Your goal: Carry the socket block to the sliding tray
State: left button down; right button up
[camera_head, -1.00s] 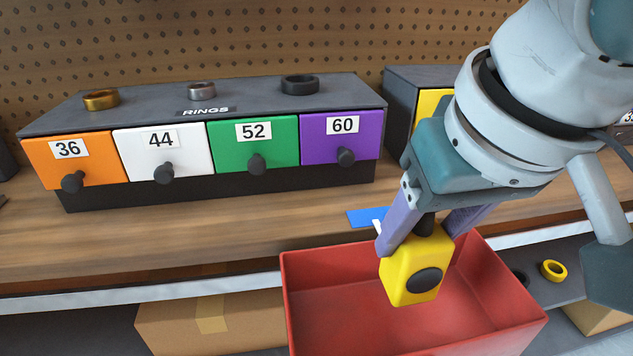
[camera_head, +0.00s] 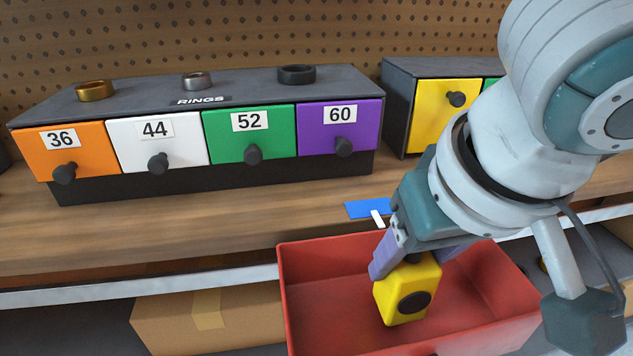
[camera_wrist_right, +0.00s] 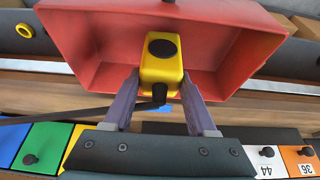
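The socket block is a yellow block (camera_head: 392,304) with a round black socket on its face and a dark knob on top. My right gripper (camera_head: 413,262) has its fingers on both sides of the block and holds it. The red tray (camera_head: 284,300) is below, and the block is inside its outline, low between the walls. I cannot tell whether its underside touches the floor. The right wrist view shows the block (camera_wrist_right: 161,68) between the two fingers, over the red tray (camera_wrist_right: 220,50). My left gripper is not in view.
A ring cabinet (camera_head: 190,100) with numbered drawers and several rings on top stands on the wooden bench. A second cabinet with a yellow drawer (camera_head: 440,112) is behind my right arm. A blue card (camera_head: 366,209) lies near the bench edge. A cardboard box (camera_head: 205,318) sits below.

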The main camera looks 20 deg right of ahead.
jog(key=o, duration=0.5)
jog(key=shift+r, duration=0.25)
jog(key=p+v, duration=0.7)
jog(key=v, duration=0.6)
jog(key=s+a+f+n+y, duration=0.1)
jog(key=a+f+n+y, duration=0.1)
jog(key=a+f, duration=0.15)
jog(key=s+d+f+n, duration=0.1)
jog(key=s+f, duration=0.1)
jog(key=s+d+f, duration=0.1)
jog(key=s+f, duration=0.1)
jog(key=s+d+f+n, duration=0.1)
jog(key=s+d+f, duration=0.1)
jog(key=shift+s+n+g+h, duration=0.2)
jog(key=shift+n+g+h, duration=0.1)
jog(key=shift+g, duration=0.1)
